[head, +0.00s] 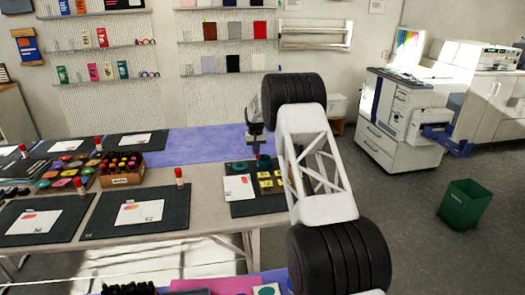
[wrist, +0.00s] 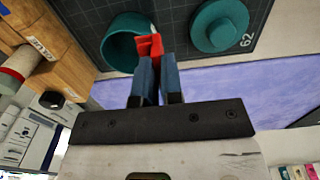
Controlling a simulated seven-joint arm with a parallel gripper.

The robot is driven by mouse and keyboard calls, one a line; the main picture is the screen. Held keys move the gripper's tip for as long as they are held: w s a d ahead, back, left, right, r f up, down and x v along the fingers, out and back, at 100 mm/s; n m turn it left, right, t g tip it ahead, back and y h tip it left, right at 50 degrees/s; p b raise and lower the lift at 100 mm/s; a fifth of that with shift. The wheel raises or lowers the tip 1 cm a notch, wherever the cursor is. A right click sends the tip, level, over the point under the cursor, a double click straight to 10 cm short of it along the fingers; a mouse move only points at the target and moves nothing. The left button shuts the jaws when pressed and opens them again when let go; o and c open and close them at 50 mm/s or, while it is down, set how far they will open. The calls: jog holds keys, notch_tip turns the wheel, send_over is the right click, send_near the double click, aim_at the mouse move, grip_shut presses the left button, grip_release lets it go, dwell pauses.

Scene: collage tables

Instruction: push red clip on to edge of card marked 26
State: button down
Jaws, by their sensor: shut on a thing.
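My gripper (wrist: 153,75) has blue fingers and is shut on a red clip (wrist: 149,46), which sticks out past the fingertips in the wrist view. The clip overlaps the rim of an open teal pot (wrist: 121,42) there; I cannot tell whether they touch. In the head view my gripper (head: 255,145) hangs over the back of the right-hand dark mat (head: 243,208). No card marked 26 can be read.
A teal lid with a knob (wrist: 219,27) lies beside the pot, near mat digits that look like 62. A wooden crate of bottles (head: 122,168) and a red-capped bottle (head: 180,178) stand to the left.

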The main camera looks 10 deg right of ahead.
jog(key=s+a, duration=0.5)
jog(key=a, duration=0.5)
jog(key=s+a, duration=0.6)
jog(key=a, duration=0.4)
jog(key=shift+a+f, duration=0.35)
jog(key=shift+a, duration=0.05)
jog(key=shift+f, duration=0.25)
jog(key=shift+f, duration=2.6)
jog(key=shift+f, duration=0.55)
jog(key=shift+d, duration=1.45)
dwell(0.8)
